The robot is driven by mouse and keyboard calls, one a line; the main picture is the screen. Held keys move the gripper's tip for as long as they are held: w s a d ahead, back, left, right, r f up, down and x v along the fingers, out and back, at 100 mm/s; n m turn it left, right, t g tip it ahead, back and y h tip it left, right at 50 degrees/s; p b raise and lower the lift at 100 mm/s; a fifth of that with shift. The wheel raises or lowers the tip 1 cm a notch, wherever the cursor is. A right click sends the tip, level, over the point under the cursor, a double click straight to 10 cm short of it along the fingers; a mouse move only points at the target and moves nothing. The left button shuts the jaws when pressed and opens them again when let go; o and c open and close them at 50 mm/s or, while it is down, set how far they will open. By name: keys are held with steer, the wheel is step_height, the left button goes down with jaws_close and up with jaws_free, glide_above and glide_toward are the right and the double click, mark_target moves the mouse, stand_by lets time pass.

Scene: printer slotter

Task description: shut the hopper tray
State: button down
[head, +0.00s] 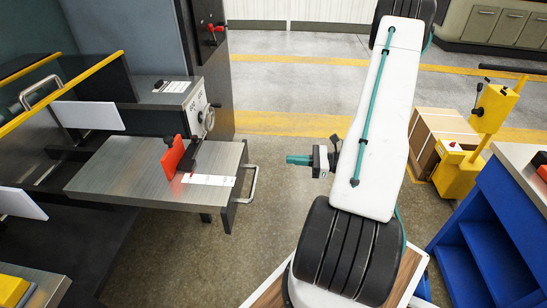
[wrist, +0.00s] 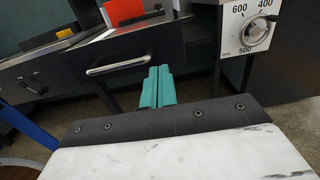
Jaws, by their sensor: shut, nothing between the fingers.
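The hopper tray (head: 120,170) has a grey metal top and juts out from the dark machine at the left in the head view. Its silver bar handle (head: 247,184) is on its right end. In the wrist view the handle (wrist: 117,68) crosses the tray's dark front (wrist: 135,82). My gripper (head: 290,160) has teal fingers, shut and empty. It is to the right of the handle in the head view, apart from it. In the wrist view my gripper (wrist: 158,72) points toward the front, near the handle's right end.
A red plate (head: 173,157) and a white label (head: 209,180) are on the tray's top. A dial (wrist: 257,32) marked 400 to 600 is right of the tray front. A yellow machine (head: 490,110), cardboard box (head: 425,135) and blue shelf unit (head: 485,220) stand right. Floor between is clear.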

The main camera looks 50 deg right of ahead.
mark_target(245, 156)
steer(key=x, duration=1.2)
steer(key=shift+a, duration=0.25)
steer(key=shift+w+a, duration=0.25)
steer(key=shift+w, duration=0.2)
